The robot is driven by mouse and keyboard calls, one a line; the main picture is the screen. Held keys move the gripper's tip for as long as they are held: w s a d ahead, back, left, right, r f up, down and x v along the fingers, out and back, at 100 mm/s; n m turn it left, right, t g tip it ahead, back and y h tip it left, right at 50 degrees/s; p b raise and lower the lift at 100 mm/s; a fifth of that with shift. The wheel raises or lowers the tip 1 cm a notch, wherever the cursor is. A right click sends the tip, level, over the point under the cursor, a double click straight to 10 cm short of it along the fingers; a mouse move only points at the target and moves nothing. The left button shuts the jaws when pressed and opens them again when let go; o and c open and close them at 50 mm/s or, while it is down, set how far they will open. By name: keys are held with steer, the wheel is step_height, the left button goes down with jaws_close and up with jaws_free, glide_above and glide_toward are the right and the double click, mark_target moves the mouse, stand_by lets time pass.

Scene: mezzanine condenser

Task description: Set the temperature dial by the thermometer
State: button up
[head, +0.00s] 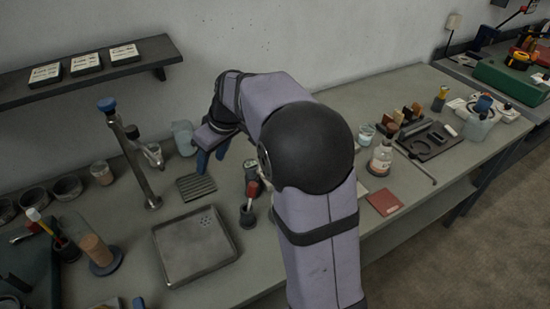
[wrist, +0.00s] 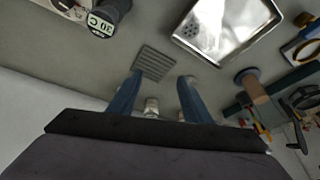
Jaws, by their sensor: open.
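A dark device with a pale display (wrist: 100,26) shows at the top left of the wrist view; the display seems to read 30 C. A dark rounded part (wrist: 116,8) joins it, cut by the frame edge; I cannot tell whether this is the dial. In the head view a dark upright object (head: 251,172) beside my arm may be the same device, partly hidden. My gripper (wrist: 160,76) is open and empty, its two blue fingers apart. In the head view my gripper (head: 211,156) hangs above the bench near the slotted mat, well left of the dark object.
A slotted mat (head: 196,187) and a metal tray (head: 160,257) lie on the bench. A tall tap (head: 141,172) stands left of my gripper. A red-handled tool (head: 252,194) stands in a dark cup close to my arm. Bottles and a dark rack (head: 428,152) stand right.

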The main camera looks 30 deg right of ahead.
steer(key=w+d+f+n+g+y+p, duration=0.1)
steer(key=d+f+n, duration=0.15)
steer(key=d, duration=0.85)
steer(key=d+f+n+p, duration=0.15)
steer(key=d+n, duration=0.25)
steer(key=d, duration=0.8)
steer(key=shift+a+p+x, duration=0.1)
steer(key=shift+p+x, duration=0.55)
steer(key=shift+x, duration=1.45)
steer(key=shift+a+p+x, duration=0.15)
steer(key=shift+p+x, duration=0.45)
steer(key=shift+x, duration=1.5)
steer(key=shift+s, duration=0.15)
steer(key=shift+r, duration=0.1)
steer(key=c, duration=1.1)
